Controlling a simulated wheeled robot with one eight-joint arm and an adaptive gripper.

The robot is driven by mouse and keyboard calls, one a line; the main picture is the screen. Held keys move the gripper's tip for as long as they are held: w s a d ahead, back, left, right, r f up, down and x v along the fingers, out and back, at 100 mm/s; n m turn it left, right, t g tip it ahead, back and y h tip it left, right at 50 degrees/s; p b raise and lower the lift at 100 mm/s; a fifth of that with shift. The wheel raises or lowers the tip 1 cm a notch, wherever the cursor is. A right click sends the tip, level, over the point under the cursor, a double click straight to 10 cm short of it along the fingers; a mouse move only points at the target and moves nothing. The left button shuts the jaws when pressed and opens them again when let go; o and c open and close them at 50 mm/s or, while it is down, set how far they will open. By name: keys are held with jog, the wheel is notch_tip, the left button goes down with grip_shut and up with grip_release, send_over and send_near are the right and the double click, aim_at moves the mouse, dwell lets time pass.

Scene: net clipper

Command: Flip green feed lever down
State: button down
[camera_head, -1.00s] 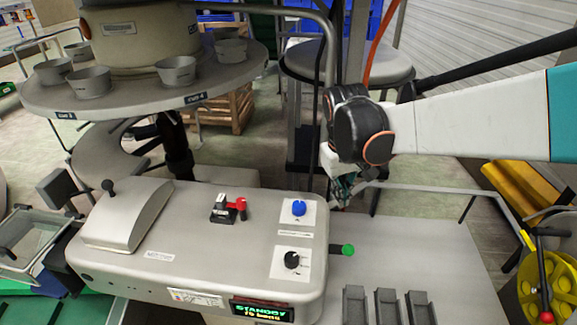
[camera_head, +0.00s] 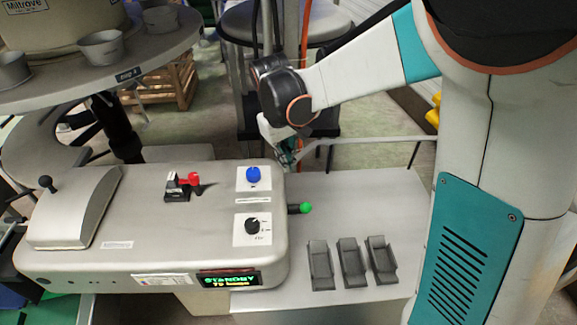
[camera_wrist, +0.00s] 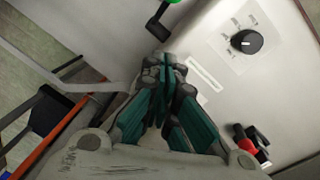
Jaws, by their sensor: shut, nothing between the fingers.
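The green feed lever (camera_head: 304,208) has a green knob on a short black shaft. It sticks out sideways from the right side of the grey machine (camera_head: 130,225). In the wrist view the green knob (camera_wrist: 168,2) is cut off by the top edge, with its black shaft (camera_wrist: 158,22) below. My gripper (camera_head: 289,163) hangs behind the lever, near the machine's back right corner, apart from the knob. In the wrist view my gripper's teal-padded fingers (camera_wrist: 167,62) come together at their tips, empty, just short of the lever's shaft.
A blue knob (camera_head: 253,175), a black dial (camera_head: 252,225) and a red-knobbed switch (camera_head: 190,180) stand on the machine top. A lit display (camera_head: 228,279) reads STANDBY. Several grey trays (camera_head: 351,262) lie right of the machine. A rail (camera_head: 365,141) runs behind.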

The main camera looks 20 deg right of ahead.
jog(key=s+d+f+b, duration=0.2)
jog(key=s+f+b, duration=0.1)
jog(key=f, duration=0.5)
jog(key=shift+s+f, duration=0.35)
